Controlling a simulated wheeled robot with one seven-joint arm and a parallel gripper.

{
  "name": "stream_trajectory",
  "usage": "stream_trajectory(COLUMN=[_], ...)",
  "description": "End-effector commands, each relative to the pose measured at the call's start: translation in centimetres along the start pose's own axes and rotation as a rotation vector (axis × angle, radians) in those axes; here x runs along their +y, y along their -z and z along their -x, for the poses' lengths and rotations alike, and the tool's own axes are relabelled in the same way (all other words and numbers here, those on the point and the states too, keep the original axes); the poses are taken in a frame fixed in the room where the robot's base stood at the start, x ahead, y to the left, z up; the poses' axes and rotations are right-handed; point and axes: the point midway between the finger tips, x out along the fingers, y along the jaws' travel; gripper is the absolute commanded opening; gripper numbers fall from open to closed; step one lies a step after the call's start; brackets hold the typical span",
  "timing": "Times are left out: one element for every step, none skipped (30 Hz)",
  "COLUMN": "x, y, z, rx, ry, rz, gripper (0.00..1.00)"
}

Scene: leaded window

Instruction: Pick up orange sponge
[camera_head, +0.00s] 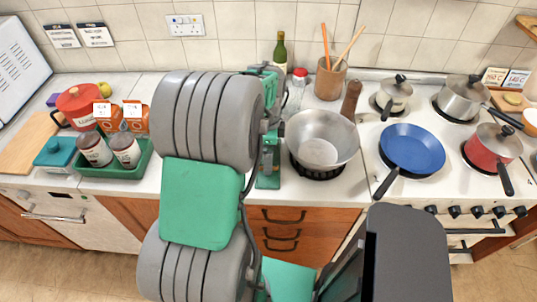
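I cannot make out an orange sponge for sure. Two orange box shapes (134,117) with white labels stand at the back of a green tray (103,189) on the left counter. Their lower parts are hidden by jars, and I cannot tell what they are. My large grey and green arm fills the middle of the view and hides part of the counter. My gripper's fingertips cannot be seen, nor whether they hold anything.
Two labelled jars (95,150) are in the tray. A teal box (60,152) and a red pot (80,103) stand left of it. A grey pot (322,140), a blue pan (411,148) and a red saucepan (492,146) sit right. A green bottle (280,52) stands behind.

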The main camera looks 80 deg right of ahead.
Motion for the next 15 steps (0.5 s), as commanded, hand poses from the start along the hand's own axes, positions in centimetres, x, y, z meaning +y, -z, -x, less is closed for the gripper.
stream_trajectory(x=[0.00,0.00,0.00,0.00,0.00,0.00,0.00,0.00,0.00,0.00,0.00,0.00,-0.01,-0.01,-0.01], y=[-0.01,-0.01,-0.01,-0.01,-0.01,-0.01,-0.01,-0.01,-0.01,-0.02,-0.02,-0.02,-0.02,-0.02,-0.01], z=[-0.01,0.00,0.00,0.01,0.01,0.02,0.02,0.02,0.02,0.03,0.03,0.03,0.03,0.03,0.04], rx=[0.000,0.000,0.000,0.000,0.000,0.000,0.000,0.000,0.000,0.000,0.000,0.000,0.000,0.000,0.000], ry=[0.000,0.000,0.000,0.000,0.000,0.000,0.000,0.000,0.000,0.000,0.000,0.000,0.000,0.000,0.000], rz=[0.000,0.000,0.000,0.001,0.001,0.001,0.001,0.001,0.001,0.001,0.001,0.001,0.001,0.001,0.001], gripper=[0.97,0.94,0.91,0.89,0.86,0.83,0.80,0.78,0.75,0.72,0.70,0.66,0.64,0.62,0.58])
